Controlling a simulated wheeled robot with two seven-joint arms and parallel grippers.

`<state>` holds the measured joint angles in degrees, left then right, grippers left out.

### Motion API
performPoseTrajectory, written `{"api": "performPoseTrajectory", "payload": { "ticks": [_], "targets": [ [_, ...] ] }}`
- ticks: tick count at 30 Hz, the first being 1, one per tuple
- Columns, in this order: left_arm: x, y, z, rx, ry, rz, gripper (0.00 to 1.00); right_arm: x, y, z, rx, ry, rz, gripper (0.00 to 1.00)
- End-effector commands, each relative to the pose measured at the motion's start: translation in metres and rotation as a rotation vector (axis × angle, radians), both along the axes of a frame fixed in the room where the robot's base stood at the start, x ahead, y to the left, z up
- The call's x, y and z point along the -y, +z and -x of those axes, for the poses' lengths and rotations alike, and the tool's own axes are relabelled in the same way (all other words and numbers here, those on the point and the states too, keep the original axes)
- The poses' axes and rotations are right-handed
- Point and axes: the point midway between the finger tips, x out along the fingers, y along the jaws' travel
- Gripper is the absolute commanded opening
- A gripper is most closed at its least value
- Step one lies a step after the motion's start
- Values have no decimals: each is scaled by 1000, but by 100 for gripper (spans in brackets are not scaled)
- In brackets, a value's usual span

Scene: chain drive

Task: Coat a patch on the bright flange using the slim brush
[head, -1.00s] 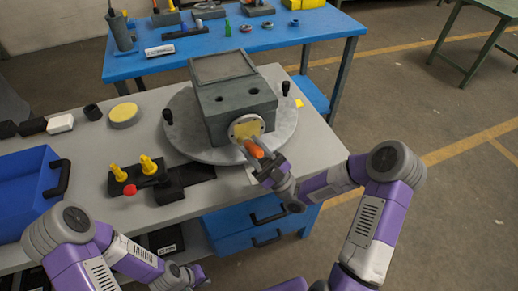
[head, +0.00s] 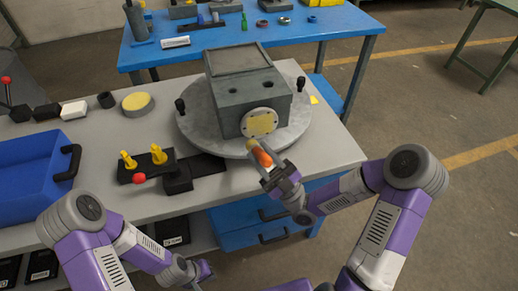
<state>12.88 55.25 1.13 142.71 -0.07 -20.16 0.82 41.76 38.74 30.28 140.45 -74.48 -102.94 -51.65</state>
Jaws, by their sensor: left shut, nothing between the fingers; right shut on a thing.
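The bright flange (head: 247,126) is a pale round plate on the front of the dark grey block (head: 225,105). A yellow patch (head: 261,123) covers much of its face. My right gripper (head: 271,169) is shut on the slim brush (head: 262,158), which has an orange handle. The brush's pale tip points up and left, just below the flange's lower rim in the picture; I cannot tell whether it touches. My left gripper (head: 204,271) is shut and empty, low in front of the bench, away from the flange.
The block stands on a round grey plate (head: 202,130) with black knobs. To its left on the bench (head: 225,185) are a black fixture with yellow pegs (head: 158,154), a red ball (head: 139,178), a yellow-topped disc (head: 137,102) and a blue bin (head: 30,185). A blue table (head: 220,40) stands behind.

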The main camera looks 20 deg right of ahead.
Motion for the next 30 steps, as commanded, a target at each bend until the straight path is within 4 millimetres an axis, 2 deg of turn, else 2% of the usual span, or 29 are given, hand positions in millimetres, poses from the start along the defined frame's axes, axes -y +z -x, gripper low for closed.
{"api": "performPoseTrajectory", "payload": {
  "ticks": [6, 17, 30],
  "targets": [
    [0, -5, 0, 0, 0, 0, 0, 1, 0, 18, 1, 0, 1, 1],
    [0, -4, 0, 0, 0, 0, 0, 1, 0, 21, 0, 0, 0, 1],
    [0, 40, 0, 0, 0, 0, 0, 2, 4, 43, -4, 0, -1, 1]
  ]
}}
